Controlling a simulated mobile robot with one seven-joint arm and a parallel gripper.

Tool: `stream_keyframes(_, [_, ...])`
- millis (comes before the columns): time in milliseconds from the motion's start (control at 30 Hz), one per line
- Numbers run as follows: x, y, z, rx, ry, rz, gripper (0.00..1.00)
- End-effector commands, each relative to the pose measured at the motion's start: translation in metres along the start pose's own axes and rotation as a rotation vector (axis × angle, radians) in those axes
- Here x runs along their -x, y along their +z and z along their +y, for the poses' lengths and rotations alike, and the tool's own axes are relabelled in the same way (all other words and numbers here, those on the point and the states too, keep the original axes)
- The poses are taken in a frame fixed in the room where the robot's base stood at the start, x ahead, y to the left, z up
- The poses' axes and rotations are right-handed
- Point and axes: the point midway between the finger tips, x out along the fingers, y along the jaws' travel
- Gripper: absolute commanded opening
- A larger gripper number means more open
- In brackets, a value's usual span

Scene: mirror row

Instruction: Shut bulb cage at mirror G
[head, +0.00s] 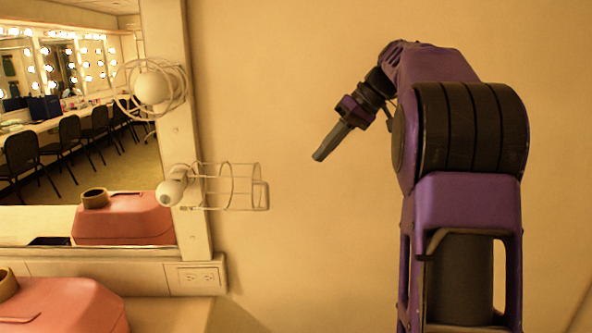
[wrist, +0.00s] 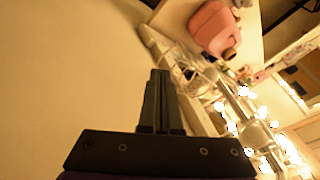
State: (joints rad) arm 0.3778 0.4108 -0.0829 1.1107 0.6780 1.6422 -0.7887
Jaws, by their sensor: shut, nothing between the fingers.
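A mirror (head: 80,140) in a cream frame stands at the left of the head view. No letter on it is readable. On its right post is a white lower bulb (head: 172,190). A wire bulb cage (head: 235,187) sticks out to the right of that bulb, swung open and not around it. Higher up, another white bulb (head: 151,88) sits inside its round wire cage (head: 124,85). My gripper (head: 319,158) is shut and empty, to the right of the open cage and apart from it. The shut fingers also show in the wrist view (wrist: 160,75), with pale wire beside them.
A pink case (head: 60,305) with a dark-rimmed opening stands on the counter at lower left; it also shows in the wrist view (wrist: 212,28). A power outlet (head: 198,278) is below the mirror post. Bare wall (head: 310,250) lies between the post and my arm.

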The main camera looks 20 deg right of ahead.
Motion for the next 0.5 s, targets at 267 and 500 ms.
stream_keyframes(267, [-0.051, 0.001, 0.0, 0.002, 0.0, -0.004, 0.0])
stream_keyframes(500, [-0.101, 0.001, 0.0, 0.001, 0.003, -0.004, 0.0])
